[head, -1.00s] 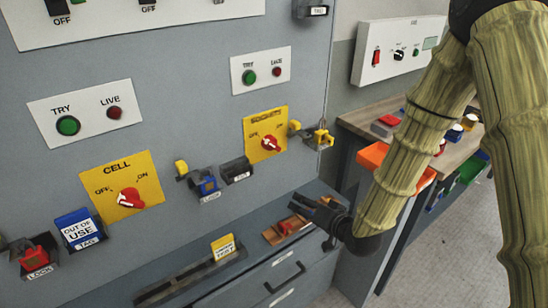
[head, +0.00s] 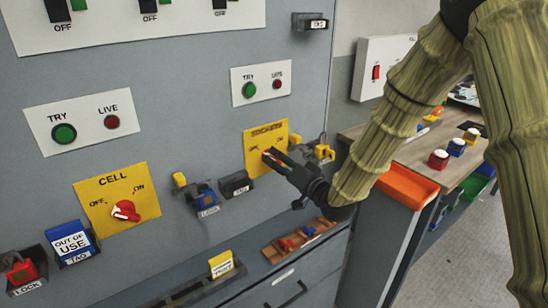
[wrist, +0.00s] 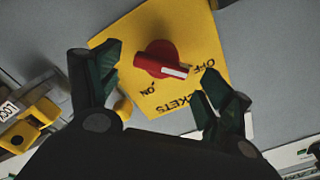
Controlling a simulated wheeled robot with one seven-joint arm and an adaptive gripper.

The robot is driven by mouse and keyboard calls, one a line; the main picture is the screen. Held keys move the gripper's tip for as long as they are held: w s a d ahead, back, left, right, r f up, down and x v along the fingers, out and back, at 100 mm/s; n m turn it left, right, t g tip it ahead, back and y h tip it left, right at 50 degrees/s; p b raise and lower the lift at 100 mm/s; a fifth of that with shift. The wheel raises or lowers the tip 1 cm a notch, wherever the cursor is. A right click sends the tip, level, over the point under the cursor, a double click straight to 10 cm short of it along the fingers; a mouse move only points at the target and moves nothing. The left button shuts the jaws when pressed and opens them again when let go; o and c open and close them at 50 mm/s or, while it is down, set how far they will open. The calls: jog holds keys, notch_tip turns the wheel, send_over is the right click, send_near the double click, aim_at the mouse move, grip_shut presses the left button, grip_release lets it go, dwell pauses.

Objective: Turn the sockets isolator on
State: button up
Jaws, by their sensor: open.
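The sockets isolator is a yellow plate (head: 257,136) on the grey panel in the head view, marked SOCKETS, OFF and ON. Its red rotary knob (wrist: 160,60) shows clearly in the wrist view, where the plate (wrist: 205,30) appears upside down. The knob's white-marked bar points towards the OFF lettering. My gripper (wrist: 160,85) is open, its two dark fingers either side of the knob's lower part in the picture, with the knob between and just beyond the tips. I cannot tell any contact. In the head view my gripper (head: 277,158) hides most of the knob.
The yellow CELL isolator (head: 117,200) is to the left, with a blue OUT OF USE tag (head: 72,243). A yellow padlock (head: 324,152) hangs close right of the sockets plate. A drawer unit (head: 285,290) juts out below.

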aim_at(277, 160)
jog(key=shift+x, duration=1.8)
jog(key=c, duration=1)
